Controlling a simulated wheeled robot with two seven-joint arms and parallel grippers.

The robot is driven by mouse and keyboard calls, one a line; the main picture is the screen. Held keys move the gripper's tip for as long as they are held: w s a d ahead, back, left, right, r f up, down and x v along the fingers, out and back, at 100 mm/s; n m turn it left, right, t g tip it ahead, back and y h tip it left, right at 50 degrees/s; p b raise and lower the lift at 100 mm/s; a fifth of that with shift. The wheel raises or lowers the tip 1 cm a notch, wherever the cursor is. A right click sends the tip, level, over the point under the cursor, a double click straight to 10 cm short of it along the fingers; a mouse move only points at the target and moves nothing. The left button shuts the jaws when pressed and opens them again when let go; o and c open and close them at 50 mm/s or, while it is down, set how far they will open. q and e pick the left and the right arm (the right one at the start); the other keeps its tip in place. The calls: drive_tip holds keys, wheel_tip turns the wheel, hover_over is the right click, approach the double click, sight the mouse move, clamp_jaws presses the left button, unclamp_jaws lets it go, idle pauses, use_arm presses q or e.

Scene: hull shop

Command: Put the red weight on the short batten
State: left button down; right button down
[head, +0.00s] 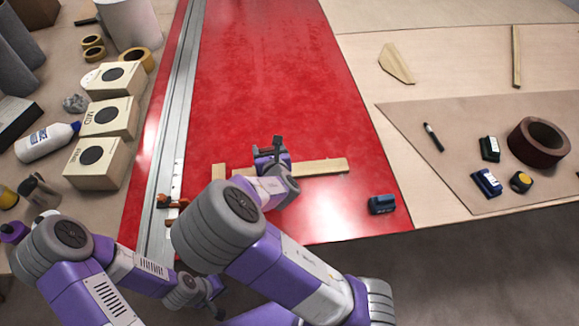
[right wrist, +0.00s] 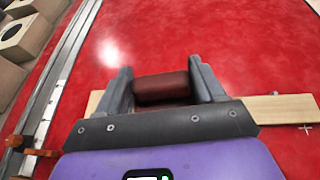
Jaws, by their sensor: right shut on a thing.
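The red weight (right wrist: 162,87) is a dark red block between the fingers of my right gripper (right wrist: 165,82) in the right wrist view. The gripper is shut on it. In the head view my right gripper (head: 270,148) is over the red table, at the light wooden batten (head: 322,167); the weight cannot be made out there. The batten also shows on both sides of the gripper in the right wrist view (right wrist: 288,108), its middle hidden. I cannot tell whether the weight touches it. My left arm is folded low at the left; its finger opening cannot be made out.
A metal rail (head: 180,90) with an orange clamp (head: 172,203) runs along the left. The far red surface is clear.

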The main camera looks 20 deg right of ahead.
drive_tip(key=shift+w+a+r+m+h, duration=0.2)
drive_tip(key=shift+w+a+r+m, duration=0.15)
drive_tip(key=shift+r, duration=0.2)
drive_tip(key=shift+w+a+r+m+h, duration=0.15)
drive_tip(key=shift+w+a+r+h, duration=0.1)
drive_tip(key=shift+w+r, duration=0.25)
drive_tip(key=shift+w+a+r, duration=0.1)
drive_tip(key=shift+w+a, duration=0.05)
drive_tip(key=shift+h, duration=0.25)
wheel_tip(320, 180, down, 10)
drive_tip(key=b, duration=0.4)
drive_tip(key=shift+w+r+b, duration=0.1)
drive_tip(key=shift+w+b, duration=0.05)
drive_tip(key=shift+b, duration=0.15)
drive_tip(key=shift+r, duration=0.1)
drive_tip(key=shift+c, duration=0.6)
unclamp_jaws()
drive_tip(key=shift+f, duration=0.2)
